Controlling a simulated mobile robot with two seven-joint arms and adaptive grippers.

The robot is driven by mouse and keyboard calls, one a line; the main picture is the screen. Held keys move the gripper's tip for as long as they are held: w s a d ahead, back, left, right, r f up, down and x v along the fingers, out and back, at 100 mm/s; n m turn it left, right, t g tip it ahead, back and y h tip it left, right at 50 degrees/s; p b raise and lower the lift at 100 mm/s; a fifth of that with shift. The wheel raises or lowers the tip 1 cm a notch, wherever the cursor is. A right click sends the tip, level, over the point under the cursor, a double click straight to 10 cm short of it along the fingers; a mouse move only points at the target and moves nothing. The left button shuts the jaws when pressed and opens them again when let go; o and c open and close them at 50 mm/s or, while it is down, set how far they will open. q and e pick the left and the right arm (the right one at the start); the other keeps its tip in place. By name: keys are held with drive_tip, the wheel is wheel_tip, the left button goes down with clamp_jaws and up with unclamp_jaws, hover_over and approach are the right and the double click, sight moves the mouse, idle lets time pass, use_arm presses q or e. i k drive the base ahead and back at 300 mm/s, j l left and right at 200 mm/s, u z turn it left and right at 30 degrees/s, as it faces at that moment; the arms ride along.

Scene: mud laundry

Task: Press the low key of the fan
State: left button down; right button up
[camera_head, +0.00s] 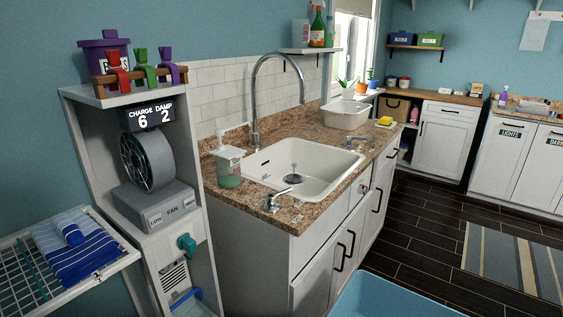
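The fan (147,160) stands in a narrow white cabinet at the left, a dark round grille on a grey base (155,203). The front of the base carries the word FAN in the middle, with the low key (155,219) marked LOW at its left end. Another key (190,204) is at the right end, its label too small to read surely. A display (150,115) above the fan reads CHARGE 6 and DAMP 2. Neither of my grippers shows in this view.
A rack with folded blue striped towels (75,248) juts out left of the cabinet. A teal knob (187,242) sits below the fan. The sink counter (285,212) stands to the right. A blue tub (385,298) is at the bottom edge. Dark floor is open at the right.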

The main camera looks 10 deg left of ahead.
sight(156, 219)
drive_tip(key=k+u, duration=0.1)
drive_tip(key=u, duration=1.15)
